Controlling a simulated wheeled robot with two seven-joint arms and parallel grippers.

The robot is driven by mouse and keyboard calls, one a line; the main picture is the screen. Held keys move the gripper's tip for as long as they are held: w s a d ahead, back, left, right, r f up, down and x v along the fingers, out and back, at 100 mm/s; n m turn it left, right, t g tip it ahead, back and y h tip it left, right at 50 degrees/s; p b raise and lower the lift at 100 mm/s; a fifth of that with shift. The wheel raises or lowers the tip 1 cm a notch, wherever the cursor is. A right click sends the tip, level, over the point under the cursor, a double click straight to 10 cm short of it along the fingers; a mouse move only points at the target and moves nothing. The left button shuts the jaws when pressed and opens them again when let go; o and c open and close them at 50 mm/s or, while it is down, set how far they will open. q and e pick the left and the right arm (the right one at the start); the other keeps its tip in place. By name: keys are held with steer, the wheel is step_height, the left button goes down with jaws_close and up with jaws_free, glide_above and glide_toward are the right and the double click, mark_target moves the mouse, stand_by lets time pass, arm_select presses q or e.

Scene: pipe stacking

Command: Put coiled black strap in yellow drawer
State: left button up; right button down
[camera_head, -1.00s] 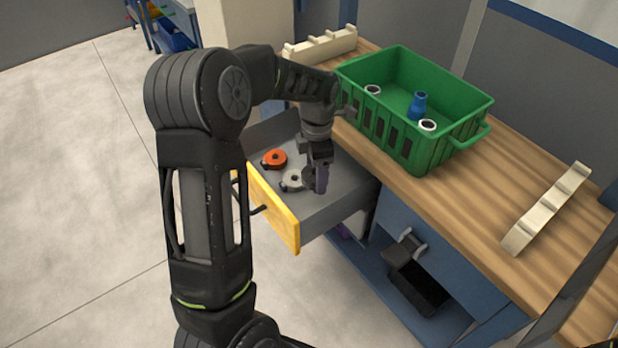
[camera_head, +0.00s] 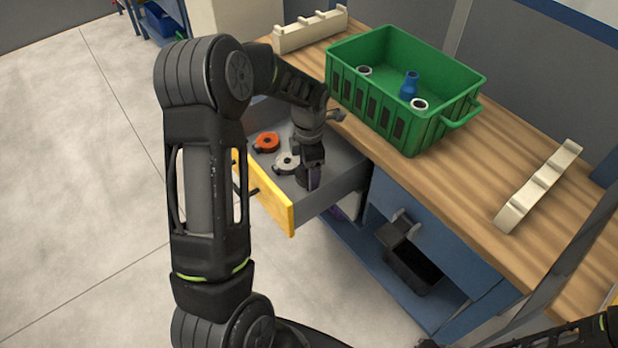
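The yellow drawer (camera_head: 268,196) is pulled out from the workbench and has a grey inside. An orange coiled strap (camera_head: 266,142) and a white coiled strap (camera_head: 286,163) lie on its floor. My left gripper (camera_head: 312,180) points down inside the drawer, toward its near right part. A dark round thing at its fingers, which looks like the coiled black strap (camera_head: 302,179), seems held there; it is small and partly covered. Whether it touches the drawer floor is unclear. My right arm shows only at the bottom right edge, and its fingers are not clear.
A green crate (camera_head: 398,138) with blue and white pipe pieces stands on the wooden bench (camera_head: 455,165). Cream notched racks stand at the bench's back left (camera_head: 308,32) and right (camera_head: 538,188). A black bin (camera_head: 410,262) sits on the shelf below. The floor at left is clear.

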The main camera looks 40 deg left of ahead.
arm_select(q)
steer(key=shift+f, duration=1.8)
steer(key=shift+f, duration=0.2)
steer(key=o, duration=1.4)
steer(key=shift+r, duration=0.1)
step_height(320, 180, up, 12)
steer(key=shift+r, duration=0.15)
